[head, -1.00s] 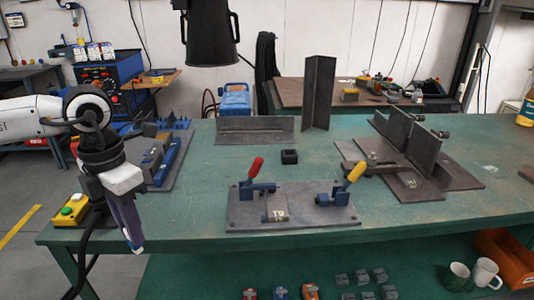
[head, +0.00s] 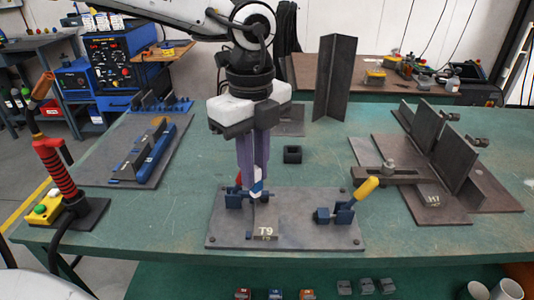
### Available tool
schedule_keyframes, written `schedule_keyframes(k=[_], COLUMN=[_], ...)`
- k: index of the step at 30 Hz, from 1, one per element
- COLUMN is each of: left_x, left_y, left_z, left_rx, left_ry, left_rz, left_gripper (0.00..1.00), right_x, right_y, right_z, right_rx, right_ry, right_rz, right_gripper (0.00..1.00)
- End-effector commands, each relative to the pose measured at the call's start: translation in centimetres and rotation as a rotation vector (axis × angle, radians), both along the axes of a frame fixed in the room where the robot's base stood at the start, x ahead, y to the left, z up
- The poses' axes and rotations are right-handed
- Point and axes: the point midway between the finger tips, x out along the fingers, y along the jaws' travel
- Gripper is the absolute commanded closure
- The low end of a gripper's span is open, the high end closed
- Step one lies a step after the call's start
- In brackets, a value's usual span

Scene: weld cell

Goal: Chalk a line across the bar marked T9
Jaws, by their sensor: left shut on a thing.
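The bar marked T9 (head: 266,231) is a short dark piece lying on the grey fixture plate (head: 300,237), between two blue toggle clamps. My left gripper (head: 255,190) points down just above and behind the bar, with its purple fingers shut on a small white and blue stick, seemingly the chalk (head: 257,186). The fingers partly hide the stick. Its lower end is close to the bar's far part; I cannot tell whether it touches. The left clamp (head: 232,199) is partly hidden behind the gripper. I see no clear chalk line on the bar. My right gripper is not in view.
The right clamp (head: 336,213) has a raised yellow handle. A fixture with upright plates (head: 432,135) stands to the right, a small black block (head: 292,154) behind. A red-handled torch (head: 55,165) stands at the left.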

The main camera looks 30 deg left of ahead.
Motion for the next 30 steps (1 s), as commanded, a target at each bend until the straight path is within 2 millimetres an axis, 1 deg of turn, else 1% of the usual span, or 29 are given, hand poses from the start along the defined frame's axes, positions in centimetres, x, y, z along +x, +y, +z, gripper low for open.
schedule_keyframes(k=[4, 9, 13, 18, 24, 30], left_x=[-0.1, -0.1, -0.1, 0.0, -0.1, -0.1], left_y=[0.0, 0.0, 0.1, 0.0, 0.1, 0.1], left_z=[-1.3, -3.3, -4.8, -6.2, -7.0, -7.0], left_rx=[-0.001, -0.001, 0.0, -0.001, 0.0, 0.0], left_ry=[0.003, 0.003, 0.003, 0.001, 0.001, 0.0], left_rz=[0.0, -0.001, 0.0, 0.0, -0.001, -0.001], left_gripper=[1.0, 1.0, 1.0, 1.0, 1.0, 1.0], right_x=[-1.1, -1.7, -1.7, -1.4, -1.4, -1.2], right_y=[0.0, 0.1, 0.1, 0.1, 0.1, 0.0], right_z=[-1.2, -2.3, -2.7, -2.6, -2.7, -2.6], right_rx=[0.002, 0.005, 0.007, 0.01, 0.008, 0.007], right_ry=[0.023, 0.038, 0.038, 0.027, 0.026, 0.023], right_rz=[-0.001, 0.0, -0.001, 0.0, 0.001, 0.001], right_gripper=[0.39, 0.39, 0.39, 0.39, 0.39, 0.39])
